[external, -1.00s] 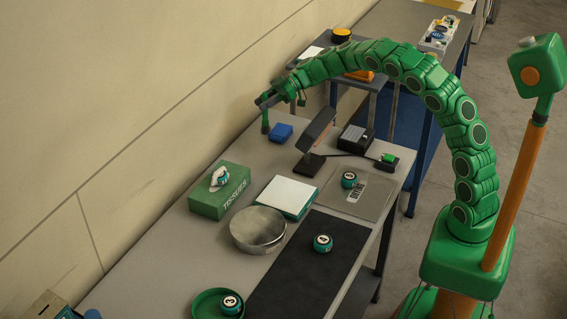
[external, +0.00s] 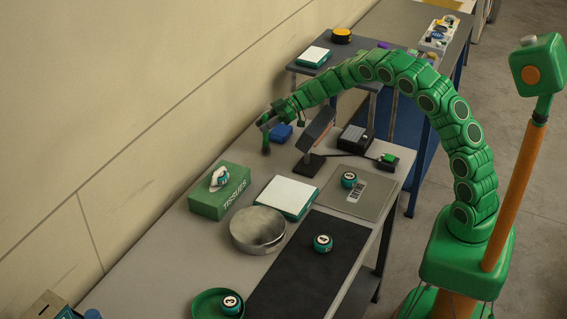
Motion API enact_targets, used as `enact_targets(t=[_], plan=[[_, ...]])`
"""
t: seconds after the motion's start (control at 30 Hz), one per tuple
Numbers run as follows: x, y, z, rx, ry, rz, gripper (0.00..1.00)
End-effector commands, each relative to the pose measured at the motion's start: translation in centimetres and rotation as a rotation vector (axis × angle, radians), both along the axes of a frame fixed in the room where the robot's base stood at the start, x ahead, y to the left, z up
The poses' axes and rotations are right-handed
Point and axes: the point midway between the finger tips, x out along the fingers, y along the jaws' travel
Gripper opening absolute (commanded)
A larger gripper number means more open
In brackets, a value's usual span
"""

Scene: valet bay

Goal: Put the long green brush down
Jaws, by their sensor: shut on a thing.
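My gripper (external: 267,121) is at the far left end of the near table, close to the wall. It is shut on the long green brush (external: 266,142), which hangs upright below the jaws. Its lower end is close to the table top; I cannot tell whether it touches. The near table (external: 190,236) is grey. A small blue box (external: 284,131) is just right of the brush, partly hidden by my gripper.
A tilted dark lamp-like stand (external: 316,130), a dark device (external: 355,138), a green tissue box (external: 219,192), a white-topped box (external: 287,196), a round tin (external: 258,230) and numbered balls (external: 323,243) stand on the table. The black mat (external: 300,280) is mostly bare.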

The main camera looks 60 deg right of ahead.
Motion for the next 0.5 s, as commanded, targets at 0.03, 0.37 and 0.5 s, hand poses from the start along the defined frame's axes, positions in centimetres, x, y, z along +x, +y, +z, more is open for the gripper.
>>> enact_targets(t=[0.03, 0.37, 0.5], plan=[[0.0, 0.0, 0.0, 0.0, 0.0, 0.0, 0.0], [-0.01, 0.01, -0.34, 0.0, 0.0, 0.001, 0.49], [-0.01, 0.01, -0.33, 0.0, 0.0, 0.001, 0.53]])
